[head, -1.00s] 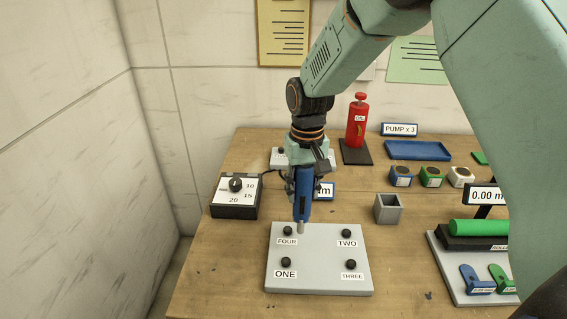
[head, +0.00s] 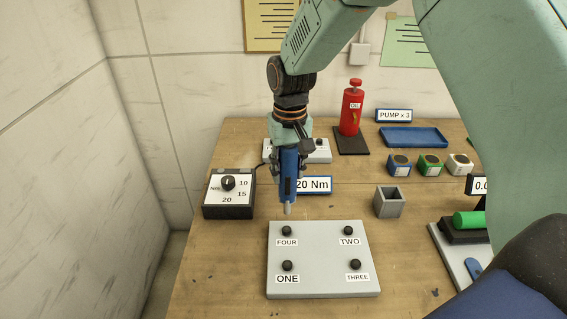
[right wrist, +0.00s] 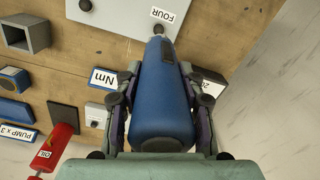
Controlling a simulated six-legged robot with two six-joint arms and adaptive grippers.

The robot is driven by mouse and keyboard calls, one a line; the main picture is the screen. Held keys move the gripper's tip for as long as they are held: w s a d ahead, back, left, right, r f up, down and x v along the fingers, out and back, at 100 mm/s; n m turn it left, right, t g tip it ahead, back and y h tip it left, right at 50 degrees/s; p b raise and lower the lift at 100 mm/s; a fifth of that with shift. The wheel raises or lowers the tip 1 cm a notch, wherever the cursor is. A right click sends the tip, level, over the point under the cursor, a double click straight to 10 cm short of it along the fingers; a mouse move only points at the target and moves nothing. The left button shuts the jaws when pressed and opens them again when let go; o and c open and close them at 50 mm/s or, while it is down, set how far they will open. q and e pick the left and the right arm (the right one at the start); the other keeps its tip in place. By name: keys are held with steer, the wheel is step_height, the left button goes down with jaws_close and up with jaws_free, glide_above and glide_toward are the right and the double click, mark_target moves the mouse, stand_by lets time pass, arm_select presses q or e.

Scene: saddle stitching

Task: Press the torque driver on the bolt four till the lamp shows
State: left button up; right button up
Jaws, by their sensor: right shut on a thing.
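My right gripper (head: 289,165) is shut on the blue torque driver (head: 289,185), which points down with its metal tip. In the head view the tip is just above and behind the bolt marked FOUR (head: 287,231), and a small gap shows between them. The driver fills the middle of the right wrist view (right wrist: 163,100), its tip toward the FOUR label (right wrist: 163,15). Bolts ONE (head: 287,265), TWO (head: 348,230) and THREE (head: 355,264) sit on the same grey plate (head: 320,282). No lit lamp can be made out. My left gripper is not in view.
A dial box (head: 229,198) stands left, a "20 Nm" sign (head: 317,185) behind the plate. A grey open box (head: 389,202), red oil can (head: 351,112), blue tray (head: 415,137) and small coloured blocks (head: 429,165) stand right. A roller stand (head: 455,260) is partly hidden by my arm.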

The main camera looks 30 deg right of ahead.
mark_target(287, 189)
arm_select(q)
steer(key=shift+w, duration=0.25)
arm_select(e)
steer(key=shift+w, duration=0.2)
steer(key=shift+d+f, duration=0.1)
steer(key=shift+f, duration=0.2)
steer(key=shift+s+f, duration=0.15)
steer(key=shift+f, duration=0.9)
steer(key=shift+f+b, duration=0.8)
steer(key=shift+b, duration=0.1)
steer(key=shift+f+b, duration=0.5)
steer(key=shift+f, duration=0.25)
steer(key=shift+w+f, duration=0.2)
steer(key=shift+f, duration=0.15)
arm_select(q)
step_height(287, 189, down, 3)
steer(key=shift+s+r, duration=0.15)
arm_select(e)
steer(key=shift+s, duration=0.1)
